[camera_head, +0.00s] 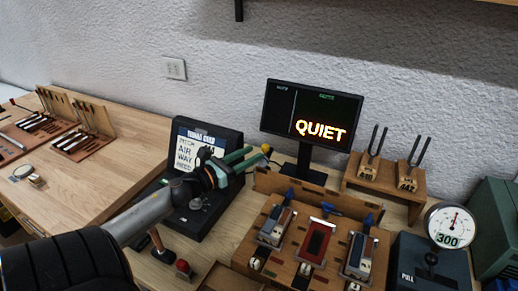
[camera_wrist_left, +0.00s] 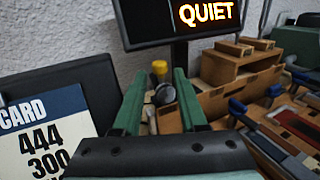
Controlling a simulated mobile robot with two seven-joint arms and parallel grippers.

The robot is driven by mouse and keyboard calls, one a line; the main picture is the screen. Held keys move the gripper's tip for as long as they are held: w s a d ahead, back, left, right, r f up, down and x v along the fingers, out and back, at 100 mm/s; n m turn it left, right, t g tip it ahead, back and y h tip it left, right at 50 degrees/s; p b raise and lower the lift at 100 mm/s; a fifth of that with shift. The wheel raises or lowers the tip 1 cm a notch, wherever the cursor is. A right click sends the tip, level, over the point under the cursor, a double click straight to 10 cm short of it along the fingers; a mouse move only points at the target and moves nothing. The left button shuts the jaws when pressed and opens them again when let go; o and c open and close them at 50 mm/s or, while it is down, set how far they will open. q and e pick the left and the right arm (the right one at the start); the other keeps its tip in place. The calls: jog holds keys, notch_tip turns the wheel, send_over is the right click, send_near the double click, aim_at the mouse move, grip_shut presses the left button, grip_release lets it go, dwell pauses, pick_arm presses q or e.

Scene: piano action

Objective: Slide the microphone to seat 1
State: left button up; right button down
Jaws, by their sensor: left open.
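My left gripper (camera_head: 256,156) reaches in from the left over the back left of the wooden bench frame (camera_head: 262,264). Its green fingers are apart and also show in the left wrist view (camera_wrist_left: 160,90). Between them, in that view, is a dark rounded head (camera_wrist_left: 165,94), which looks like the microphone, with a yellow knob (camera_wrist_left: 159,68) just behind it. I cannot tell whether the fingers touch the microphone. The frame holds several seats side by side; I cannot read their numbers.
A screen (camera_head: 311,115) reading QUIET stands behind the frame. A dark case with a card (camera_head: 197,148) is left of the gripper. Tuning forks on a wooden block (camera_head: 385,178) stand at the back right. A dial gauge (camera_head: 449,226) is at the right.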

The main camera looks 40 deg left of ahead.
aim_at(263, 149)
pick_arm(q)
jog(key=shift+w+d, duration=0.15)
jog(key=shift+w, duration=1.7)
jog(key=shift+c, duration=0.3)
grip_shut()
